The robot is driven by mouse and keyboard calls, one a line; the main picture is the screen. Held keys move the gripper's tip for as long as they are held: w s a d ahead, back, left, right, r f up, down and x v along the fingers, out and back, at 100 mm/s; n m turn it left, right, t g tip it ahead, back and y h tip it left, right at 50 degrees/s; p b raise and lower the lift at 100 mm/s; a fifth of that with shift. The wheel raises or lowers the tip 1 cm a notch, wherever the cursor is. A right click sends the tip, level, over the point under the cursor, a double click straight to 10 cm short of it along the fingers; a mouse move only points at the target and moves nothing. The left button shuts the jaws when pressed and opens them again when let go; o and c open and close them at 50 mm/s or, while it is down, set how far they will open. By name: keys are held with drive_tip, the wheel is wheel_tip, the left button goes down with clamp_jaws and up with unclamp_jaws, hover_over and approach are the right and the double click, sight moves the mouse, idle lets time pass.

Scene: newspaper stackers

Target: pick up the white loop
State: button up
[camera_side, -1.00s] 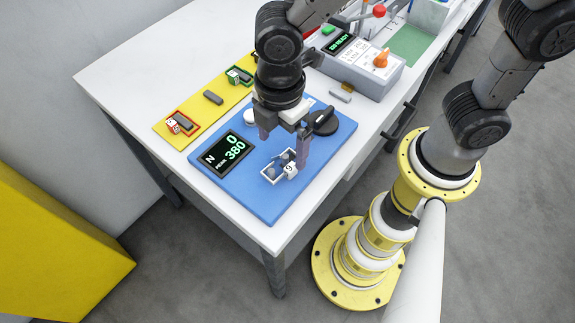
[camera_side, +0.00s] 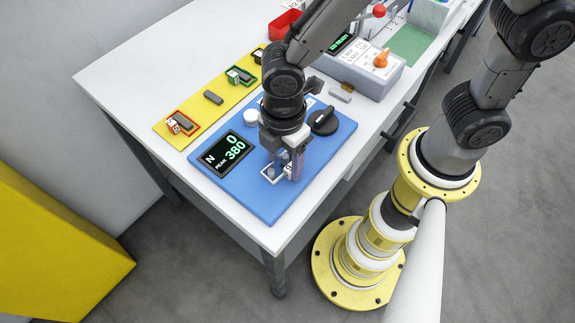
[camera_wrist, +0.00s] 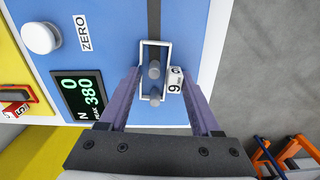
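The white loop (camera_wrist: 156,42) is a thin rectangular frame on the blue board, around two grey pegs (camera_wrist: 154,71). A small white numbered block (camera_wrist: 175,80) sits at its right side in the wrist view. In the side view the loop (camera_side: 267,179) is partly hidden by my gripper. My gripper (camera_wrist: 160,76) is open, its two purplish fingers on either side of the loop and block in the wrist view. It points down over the loop in the side view (camera_side: 283,172). I cannot tell whether the fingers touch the loop.
The blue board (camera_side: 265,205) carries a display (camera_side: 225,153) reading 0 and 380, a white round button (camera_side: 251,118) and a black knob (camera_side: 324,121). A yellow strip (camera_side: 200,113) with small colored holders lies behind. A grey box (camera_side: 365,75) with an orange knob stands beyond the board.

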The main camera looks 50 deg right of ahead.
drive_tip(key=c, duration=0.8)
